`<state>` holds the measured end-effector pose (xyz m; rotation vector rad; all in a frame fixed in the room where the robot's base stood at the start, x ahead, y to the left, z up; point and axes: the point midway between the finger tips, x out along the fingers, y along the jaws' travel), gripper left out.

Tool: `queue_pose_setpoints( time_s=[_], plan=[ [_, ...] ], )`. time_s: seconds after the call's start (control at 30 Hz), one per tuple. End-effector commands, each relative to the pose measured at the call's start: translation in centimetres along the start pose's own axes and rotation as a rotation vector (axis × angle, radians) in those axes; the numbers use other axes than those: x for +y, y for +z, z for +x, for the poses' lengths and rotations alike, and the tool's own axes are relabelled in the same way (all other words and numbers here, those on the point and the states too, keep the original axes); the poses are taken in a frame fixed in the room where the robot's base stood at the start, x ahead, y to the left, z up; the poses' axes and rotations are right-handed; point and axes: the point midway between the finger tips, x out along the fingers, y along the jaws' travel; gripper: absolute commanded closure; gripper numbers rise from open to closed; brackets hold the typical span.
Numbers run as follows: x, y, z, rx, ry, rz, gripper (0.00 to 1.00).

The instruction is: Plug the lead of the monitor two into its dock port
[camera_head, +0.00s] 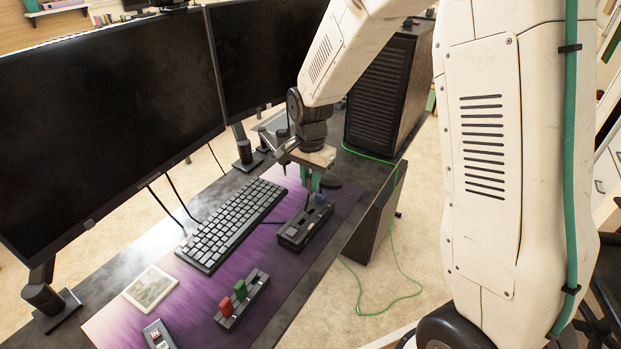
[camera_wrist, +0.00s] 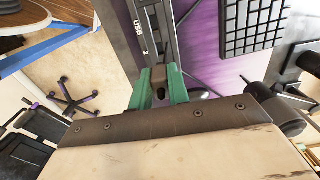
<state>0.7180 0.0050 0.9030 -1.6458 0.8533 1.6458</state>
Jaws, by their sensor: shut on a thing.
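The dock (camera_head: 292,238) is a long black block on the purple mat, right of the keyboard. A blue plug (camera_head: 320,198) shows at its far end. My gripper (camera_head: 310,180) is over that end, pointing down, its green fingers close above the blue plug. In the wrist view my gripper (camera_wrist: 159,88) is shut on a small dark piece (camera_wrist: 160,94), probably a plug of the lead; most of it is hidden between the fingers. Beyond the fingers the dock (camera_wrist: 152,30) shows a "USB 2" label. Whether the held piece is seated in a port cannot be told.
A second black block (camera_head: 236,314) carries a red plug (camera_head: 226,306) and a green plug (camera_head: 240,289). The keyboard (camera_head: 230,225), two monitors (camera_head: 105,120) and thin black cables lie left. A black computer tower (camera_head: 378,95) stands behind my gripper. A green cable (camera_head: 400,255) hangs to the floor.

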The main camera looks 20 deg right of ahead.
Motion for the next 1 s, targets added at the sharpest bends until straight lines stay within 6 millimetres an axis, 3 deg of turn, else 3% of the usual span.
queue_pose_setpoints(
  time_s=[0.6,1.0],
  plan=[
    [0.1,0.1,4.8,0.000,0.001,0.001,1.00],
    [0.1,0.1,5.8,0.000,0.000,0.001,1.00]
  ],
)
